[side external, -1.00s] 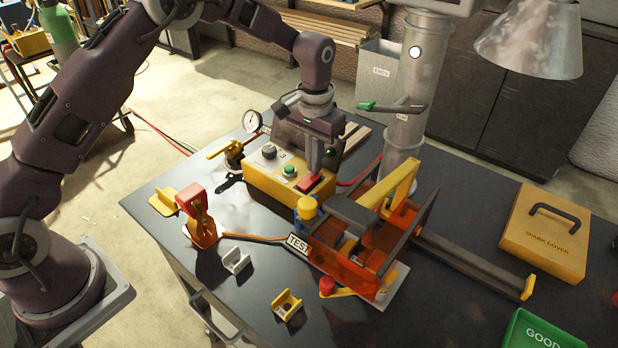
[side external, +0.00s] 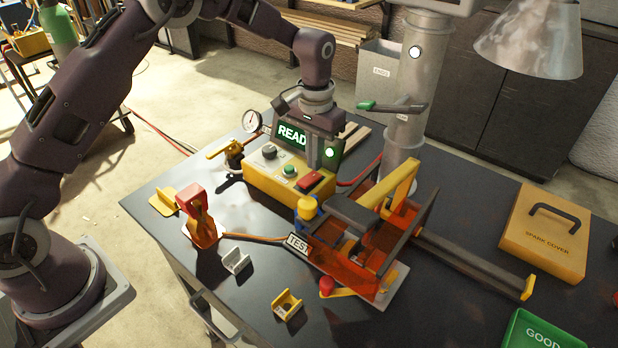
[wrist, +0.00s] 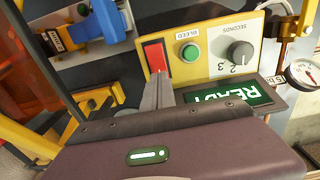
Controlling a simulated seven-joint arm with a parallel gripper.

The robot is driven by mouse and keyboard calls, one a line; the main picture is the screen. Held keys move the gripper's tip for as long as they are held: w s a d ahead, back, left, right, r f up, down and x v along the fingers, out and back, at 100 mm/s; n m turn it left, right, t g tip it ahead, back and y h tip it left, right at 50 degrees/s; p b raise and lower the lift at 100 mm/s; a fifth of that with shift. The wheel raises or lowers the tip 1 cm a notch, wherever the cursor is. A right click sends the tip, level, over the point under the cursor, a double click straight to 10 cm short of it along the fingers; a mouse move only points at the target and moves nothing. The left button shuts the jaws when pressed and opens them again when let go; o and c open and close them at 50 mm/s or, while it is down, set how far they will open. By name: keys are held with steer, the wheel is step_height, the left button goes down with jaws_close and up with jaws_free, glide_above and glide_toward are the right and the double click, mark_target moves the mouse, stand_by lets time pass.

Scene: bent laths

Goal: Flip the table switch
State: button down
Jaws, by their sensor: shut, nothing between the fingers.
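The red rocker switch (side external: 309,180) sits on top of the yellow control box (side external: 262,186). In the wrist view the red switch (wrist: 156,57) shows just beyond the fingertips. My gripper (side external: 314,166) is shut and empty, pointing down, with its tips just behind and above the switch. A small gap seems to lie between them, though contact is hard to judge. The fingers also show in the wrist view (wrist: 158,88). A display (side external: 293,134) behind the box is lit green and reads READY, partly hidden by my gripper.
A green button (side external: 290,171) and a dark dial (side external: 269,152) share the box top. A pressure gauge (side external: 252,120) stands behind left. An orange fixture (side external: 350,245) with a yellow lever (side external: 396,186) is close on the right. A metal column (side external: 405,120) stands behind right.

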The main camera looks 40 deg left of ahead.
mark_target(315, 174)
steer(key=shift+r, duration=2.65)
